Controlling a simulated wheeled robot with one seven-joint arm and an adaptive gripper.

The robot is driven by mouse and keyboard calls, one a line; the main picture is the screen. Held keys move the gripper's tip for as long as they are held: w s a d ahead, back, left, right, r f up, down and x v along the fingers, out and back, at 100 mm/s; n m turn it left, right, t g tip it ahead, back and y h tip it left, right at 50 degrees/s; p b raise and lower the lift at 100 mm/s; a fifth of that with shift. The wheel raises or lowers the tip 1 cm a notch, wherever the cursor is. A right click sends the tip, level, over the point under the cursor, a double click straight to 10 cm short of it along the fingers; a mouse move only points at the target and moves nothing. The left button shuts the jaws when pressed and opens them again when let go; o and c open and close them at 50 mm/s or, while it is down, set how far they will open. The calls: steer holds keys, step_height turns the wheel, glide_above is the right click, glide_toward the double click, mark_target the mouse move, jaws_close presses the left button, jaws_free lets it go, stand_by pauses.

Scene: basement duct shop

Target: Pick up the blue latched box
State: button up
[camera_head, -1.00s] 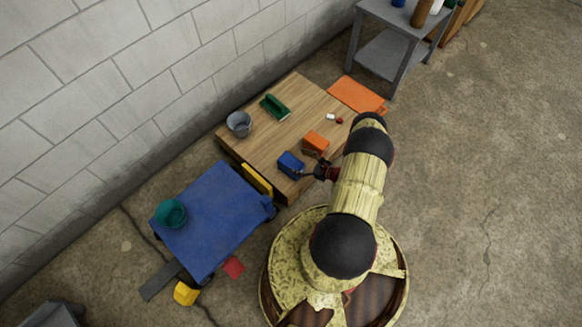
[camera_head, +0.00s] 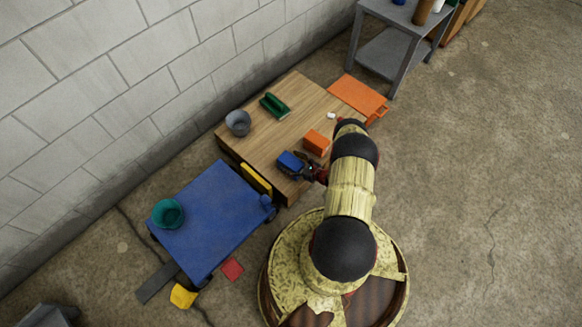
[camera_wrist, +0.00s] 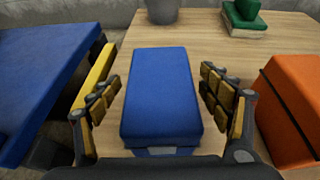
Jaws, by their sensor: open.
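The blue latched box (camera_head: 290,162) sits on the wooden table near its front edge. In the wrist view the blue box (camera_wrist: 161,95) lies lengthwise between my fingers, with a grey latch at its near end. My gripper (camera_wrist: 163,95) is open, with one padded finger on each side of the box. A small gap shows between each finger and the box. In the head view my gripper (camera_head: 300,168) is at the box's right end and partly covers it.
An orange box (camera_head: 317,142) stands close on the right, also in the wrist view (camera_wrist: 290,100). A grey bucket (camera_head: 238,122) and a green object (camera_head: 275,106) are farther back. A blue cart (camera_head: 210,220) with a teal bowl (camera_head: 168,213) stands left of the table (camera_head: 255,150).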

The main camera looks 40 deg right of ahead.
steer(key=c, duration=1.5)
steer(key=shift+c, duration=0.3)
